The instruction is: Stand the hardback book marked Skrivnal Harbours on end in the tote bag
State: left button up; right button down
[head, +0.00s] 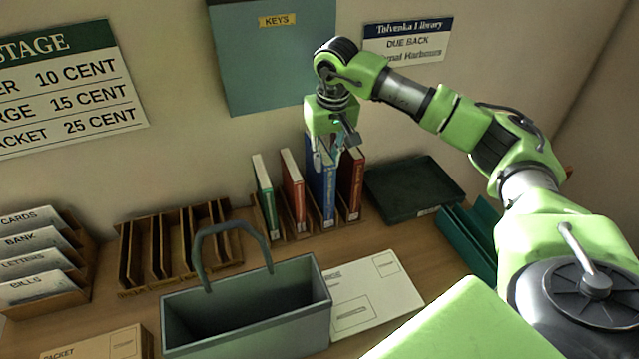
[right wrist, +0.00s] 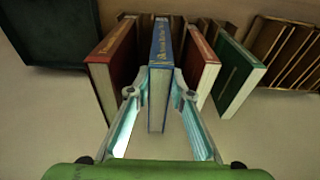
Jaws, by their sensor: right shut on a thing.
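My right gripper (head: 328,152) reaches down from above over the blue hardback book (head: 322,190), which stands upright in a wooden rack between other books. In the right wrist view the fingers (right wrist: 161,94) are on either side of the blue book (right wrist: 158,100), shut on it near its top. The lettering on its spine is too small to read surely. The grey-green tote bag (head: 262,330) stands open on the desk at front centre, its handle raised; its inside is dark and looks empty. My left gripper is not in view.
A green book (head: 264,196), a red book (head: 293,192) and a dark red book (head: 351,184) share the rack. An empty slotted wooden rack (head: 128,255) stands left, a dark tray (head: 410,190) right. A white envelope (head: 375,295) lies beside the bag.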

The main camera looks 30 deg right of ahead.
jog(key=shift+r+p, duration=2.6)
jog(key=shift+r, duration=1.45)
